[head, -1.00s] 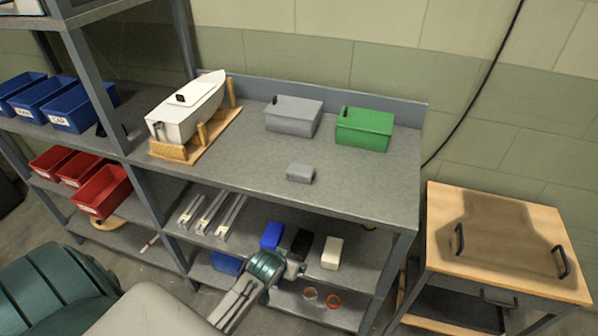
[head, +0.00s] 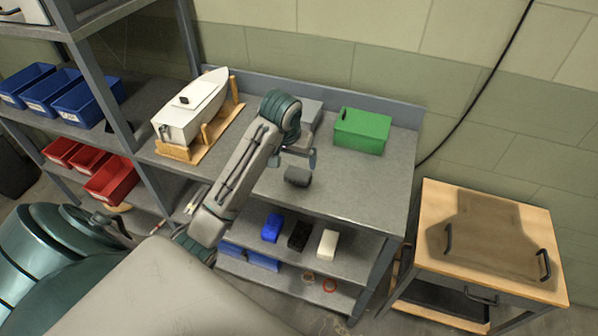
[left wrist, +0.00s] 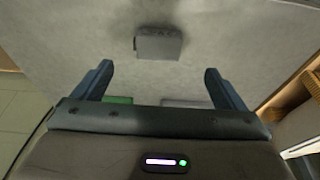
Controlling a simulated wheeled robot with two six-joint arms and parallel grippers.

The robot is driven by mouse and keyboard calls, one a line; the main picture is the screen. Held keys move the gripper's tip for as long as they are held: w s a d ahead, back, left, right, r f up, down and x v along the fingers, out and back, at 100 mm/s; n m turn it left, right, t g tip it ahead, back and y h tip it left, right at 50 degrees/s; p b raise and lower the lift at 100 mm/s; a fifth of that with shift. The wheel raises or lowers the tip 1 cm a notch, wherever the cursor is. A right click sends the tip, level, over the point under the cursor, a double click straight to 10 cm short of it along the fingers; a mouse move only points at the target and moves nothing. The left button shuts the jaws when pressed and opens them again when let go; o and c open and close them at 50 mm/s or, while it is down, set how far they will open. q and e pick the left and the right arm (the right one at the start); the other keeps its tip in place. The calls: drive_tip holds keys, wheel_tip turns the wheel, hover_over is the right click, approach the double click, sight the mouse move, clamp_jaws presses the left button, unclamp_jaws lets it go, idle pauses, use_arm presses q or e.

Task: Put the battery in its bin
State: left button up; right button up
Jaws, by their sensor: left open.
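A small grey block (head: 298,177), which may be the battery, lies on the bench top near its front edge. It also shows in the left wrist view (left wrist: 159,43), ahead of the jaws. My left gripper (head: 301,160) is just above and behind the block in the head view. Its two fingers stand wide apart and empty in the left wrist view (left wrist: 157,70), with the block beyond them. A green bin (head: 362,131) stands at the back right of the bench. A grey bin (head: 312,113) beside it is partly hidden by my left arm. My right gripper is out of view.
A white model boat (head: 192,108) on a wooden stand is at the bench's left. Blue bins (head: 86,103) and red bins (head: 112,180) fill the left shelves. Blue, black and white blocks (head: 327,243) sit on the shelf below. A wooden cart (head: 500,210) stands right.

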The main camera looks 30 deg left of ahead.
use_arm(q)
drive_tip(key=b, duration=0.1)
hover_over(298, 173)
drive_tip(key=s, duration=0.2)
wheel_tip(298, 173, down, 4)
drive_tip(key=shift+d+f, duration=0.15)
drive_tip(key=shift+w+f+p, duration=0.1)
drive_tip(key=shift+f+p, duration=0.35)
drive_tip(key=shift+p, duration=0.1)
drive_tip(key=p+x, duration=0.1)
drive_tip(key=x, duration=0.2)
drive_tip(key=shift+w+f+p, duration=0.15)
drive_tip(key=shift+f+p, duration=0.05)
drive_tip(key=shift+p, duration=0.2)
drive_tip(key=shift+w+f, duration=0.15)
drive_tip(key=shift+f, duration=0.35)
drive_tip(key=shift+r, duration=0.1)
drive_tip(key=c, duration=1.4)
